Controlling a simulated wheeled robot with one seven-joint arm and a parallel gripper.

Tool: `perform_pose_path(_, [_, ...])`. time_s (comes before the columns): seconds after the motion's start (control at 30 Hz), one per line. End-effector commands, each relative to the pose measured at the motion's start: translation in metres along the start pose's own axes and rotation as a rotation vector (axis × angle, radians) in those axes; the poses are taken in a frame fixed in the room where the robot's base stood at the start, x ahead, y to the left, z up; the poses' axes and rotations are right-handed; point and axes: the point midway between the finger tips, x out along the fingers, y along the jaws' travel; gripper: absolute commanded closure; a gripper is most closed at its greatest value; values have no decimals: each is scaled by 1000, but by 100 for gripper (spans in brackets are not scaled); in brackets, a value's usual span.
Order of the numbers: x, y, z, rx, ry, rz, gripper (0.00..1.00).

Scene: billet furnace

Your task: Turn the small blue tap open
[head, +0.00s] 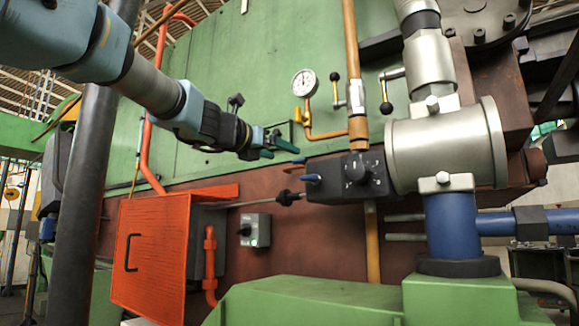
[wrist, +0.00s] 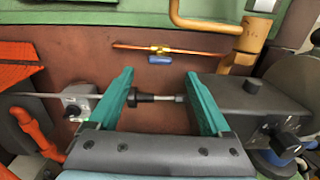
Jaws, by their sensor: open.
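The small blue tap (wrist: 160,60) shows in the wrist view: a short blue handle under a brass body on a thin copper pipe (wrist: 205,53) along the brown wall. My gripper (wrist: 159,75) is open, with its two green fingers apart and nothing held. The tap appears just beyond the fingertips, roughly centred between them, with a visible gap. In the head view my gripper (head: 282,149) hangs in front of the wall, left of the vertical copper pipe. A blue piece (head: 312,178) shows by the black box there; I cannot tell whether it is the tap.
A black box (head: 347,177) with knobs stands right of and below my gripper. Its thin rod with a black collar (wrist: 142,97) crosses between the fingers in the wrist view. A pressure gauge (head: 304,83) and black-knobbed levers are above right. An orange cabinet (head: 150,255) is lower left.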

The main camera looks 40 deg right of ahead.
Motion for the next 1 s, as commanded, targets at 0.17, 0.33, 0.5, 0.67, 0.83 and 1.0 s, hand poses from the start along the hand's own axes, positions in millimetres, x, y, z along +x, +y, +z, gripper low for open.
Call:
perform_pose_path(0.17, [36,0,0,-2,3,0,18])
perform_pose_path(0.33, [65,0,0,-4,2,0,18])
perform_pose_path(0.5, [84,1,0,-5,2,3,18])
perform_pose_path(0.67, [90,1,0,-5,1,3,18])
perform_pose_path(0.83, [90,1,-1,-5,1,3,18])
perform_pose_path(1.0, [90,1,-1,-5,1,3,29])
